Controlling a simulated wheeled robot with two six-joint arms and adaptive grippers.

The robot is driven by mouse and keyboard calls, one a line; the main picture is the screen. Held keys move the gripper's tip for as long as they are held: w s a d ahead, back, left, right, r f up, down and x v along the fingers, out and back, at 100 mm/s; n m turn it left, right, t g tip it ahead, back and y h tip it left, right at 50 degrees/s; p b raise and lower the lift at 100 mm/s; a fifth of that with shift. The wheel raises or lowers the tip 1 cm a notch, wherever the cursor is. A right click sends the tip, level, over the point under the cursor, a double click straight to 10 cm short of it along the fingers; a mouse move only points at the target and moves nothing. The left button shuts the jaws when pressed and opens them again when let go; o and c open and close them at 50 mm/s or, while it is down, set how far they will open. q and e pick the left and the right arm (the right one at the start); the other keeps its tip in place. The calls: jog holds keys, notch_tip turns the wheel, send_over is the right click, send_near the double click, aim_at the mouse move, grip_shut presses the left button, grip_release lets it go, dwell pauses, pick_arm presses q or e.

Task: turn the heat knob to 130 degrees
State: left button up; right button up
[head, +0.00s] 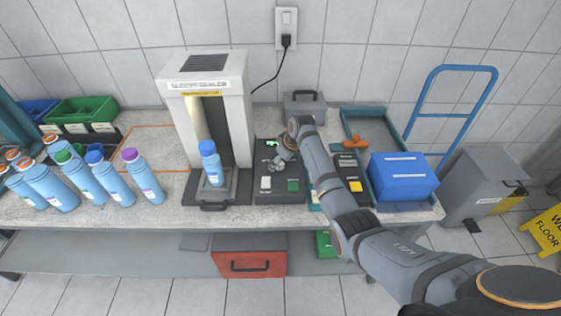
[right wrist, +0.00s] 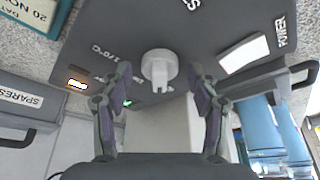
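The heat knob (right wrist: 158,68) is a pale grey round knob with a raised grip bar, on a dark control panel (right wrist: 205,40). A partly covered temperature scale is printed beside it. In the head view the panel (head: 278,198) lies right of the white machine, and the knob is hard to make out by my gripper. My right gripper (right wrist: 164,82) is open, with one finger on each side of the knob. Gaps seem to show between fingers and knob; contact is not clear. The knob's pointer setting is not readable. My left gripper is not in view.
A white power switch (right wrist: 244,55) and a green button (head: 293,185) are on the panel. A blue-capped bottle (head: 212,164) stands in the white machine (head: 205,95). A grey spares box (head: 304,108) stands behind. A blue box (head: 403,174) sits at right, several bottles at left.

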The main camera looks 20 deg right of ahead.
jog(key=c, duration=1)
jog(key=shift+s+a+r+m+h+p, duration=0.1)
jog(key=shift+r+m+h+p, duration=0.2)
jog(key=shift+m+p, duration=0.8)
jog(key=shift+a+f+m+t+h+p, duration=0.1)
jog(key=shift+m+t+h+p, duration=0.3)
jog(key=shift+m+p, duration=0.75)
jog(key=shift+f+m+h+p, duration=0.1)
jog(key=shift+m+h+p, duration=0.5)
jog(key=shift+m, duration=0.35)
jog(key=shift+m+h, duration=0.4)
jog(key=shift+m, duration=0.7)
jog(key=shift+f, duration=0.1)
jog(key=o, duration=1.2)
jog(key=shift+c, duration=0.2)
